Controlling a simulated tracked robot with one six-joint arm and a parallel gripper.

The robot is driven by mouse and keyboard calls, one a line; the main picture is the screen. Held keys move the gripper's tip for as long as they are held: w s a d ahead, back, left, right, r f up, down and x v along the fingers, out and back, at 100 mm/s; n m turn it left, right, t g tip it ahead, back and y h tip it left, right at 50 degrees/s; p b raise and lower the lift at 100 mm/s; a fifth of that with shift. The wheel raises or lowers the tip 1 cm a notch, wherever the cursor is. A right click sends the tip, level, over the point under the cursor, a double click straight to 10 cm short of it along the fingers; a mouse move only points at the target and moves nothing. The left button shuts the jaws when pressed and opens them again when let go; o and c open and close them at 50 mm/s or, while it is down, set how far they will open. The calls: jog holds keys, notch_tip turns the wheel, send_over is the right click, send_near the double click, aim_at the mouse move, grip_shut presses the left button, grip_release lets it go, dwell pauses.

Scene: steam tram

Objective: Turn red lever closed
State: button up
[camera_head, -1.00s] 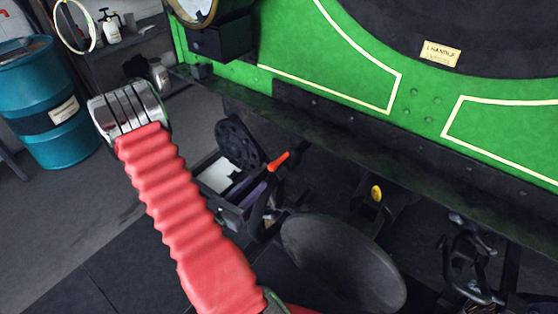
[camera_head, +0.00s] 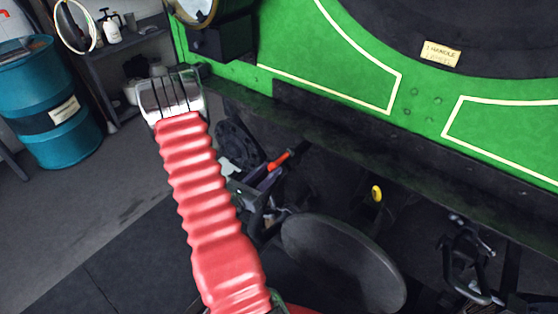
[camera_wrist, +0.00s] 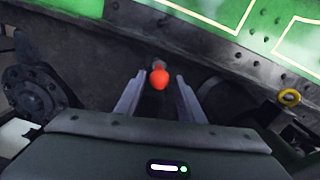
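The red lever shows in the head view as a short orange-red handle (camera_head: 278,161) under the green tram's lower edge. In the wrist view its rounded red end (camera_wrist: 159,78) points toward the camera. My gripper (camera_wrist: 160,86) is open, with one finger to the left and one to the right of the lever end. I see no contact, and I cannot tell how deep the lever sits between the fingers. In the head view my red ribbed arm hides part of the area left of the lever, and my gripper is hard to make out there.
The green tram side (camera_head: 300,55) and its dark lower beam (camera_head: 330,120) hang above the lever. A dark round hub (camera_wrist: 30,92) is to its left. A yellow ring-shaped part (camera_wrist: 289,97) is to its right. A blue barrel (camera_head: 50,110) stands at far left, with open floor in front.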

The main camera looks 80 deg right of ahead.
aim_at(279, 160)
jog(key=shift+x, duration=3.05)
jog(key=shift+w, duration=0.1)
jog(key=shift+c, duration=0.7)
grip_shut()
jog(key=shift+d, duration=0.1)
